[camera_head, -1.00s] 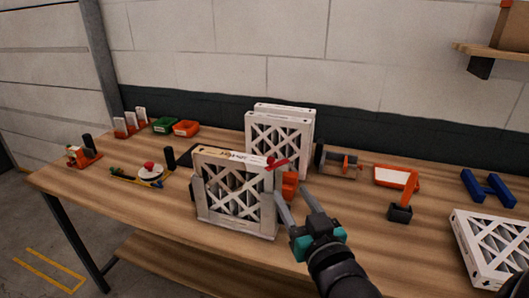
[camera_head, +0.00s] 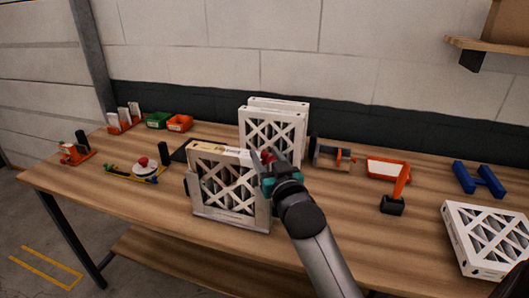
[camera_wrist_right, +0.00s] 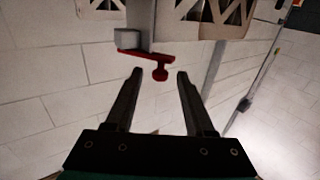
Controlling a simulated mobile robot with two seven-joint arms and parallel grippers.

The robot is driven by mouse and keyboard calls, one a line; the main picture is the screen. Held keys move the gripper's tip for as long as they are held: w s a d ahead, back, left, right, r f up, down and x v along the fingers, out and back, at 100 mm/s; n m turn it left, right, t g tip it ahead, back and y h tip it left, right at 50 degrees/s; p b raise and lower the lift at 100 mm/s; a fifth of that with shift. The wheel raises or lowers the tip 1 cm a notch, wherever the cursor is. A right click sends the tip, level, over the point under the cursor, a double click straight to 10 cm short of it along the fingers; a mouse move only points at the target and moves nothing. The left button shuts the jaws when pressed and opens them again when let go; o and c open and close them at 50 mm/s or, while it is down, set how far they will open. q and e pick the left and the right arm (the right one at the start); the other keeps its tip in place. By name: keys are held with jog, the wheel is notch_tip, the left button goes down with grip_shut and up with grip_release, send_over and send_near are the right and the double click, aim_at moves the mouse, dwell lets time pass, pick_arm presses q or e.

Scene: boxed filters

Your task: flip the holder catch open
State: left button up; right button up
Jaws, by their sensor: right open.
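The grey holder (camera_head: 230,219) stands on the bench with a white-framed boxed filter (camera_head: 222,182) upright in it. The red catch (camera_head: 267,157) is at the holder's upper right, partly hidden by my right gripper (camera_head: 264,154). In the right wrist view the catch (camera_wrist_right: 132,57) is a red bar with a round knob, beside a grey block. My right gripper (camera_wrist_right: 158,74) is open there, its two fingertips on either side of the knob with gaps visible. I cannot tell if they touch it. My left gripper is not in view.
Two more filters (camera_head: 272,128) stand behind the holder. A filter (camera_head: 487,235) lies at the front right. Green (camera_head: 158,119) and orange bins are at the back left.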

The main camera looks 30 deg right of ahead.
jog(key=shift+x, duration=0.8)
grip_shut()
